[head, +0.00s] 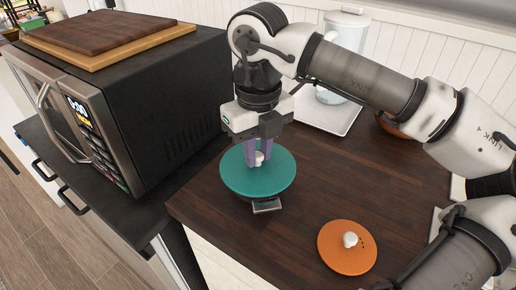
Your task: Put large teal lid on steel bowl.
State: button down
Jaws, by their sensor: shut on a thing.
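The large teal lid (233,178) is a flat round disc with a pale knob at its centre. My gripper (259,160) points straight down and is shut on that knob. The lid looks roughly level. Beneath it, a dark rounded shape and a flat metal tab (267,206) show at the lid's front edge; this may be the steel bowl, mostly hidden under the lid. I cannot tell whether the lid touches it.
An orange lid (335,258) with a white knob lies on the dark wooden counter (295,213) to the right. A black microwave (150,105) with cutting boards (105,35) on top stands left. A white canister (343,35) and tray (340,118) are behind my arm.

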dwell(0.4)
jog(key=c, duration=1.2)
grip_release()
jog(key=shift+o, duration=0.3)
jog(key=o, duration=0.4)
jog(key=shift+r+p, duration=2.15)
jog(key=shift+r, duration=1.35)
jog(key=shift+s+f, duration=0.1)
jog(key=shift+f, duration=0.05)
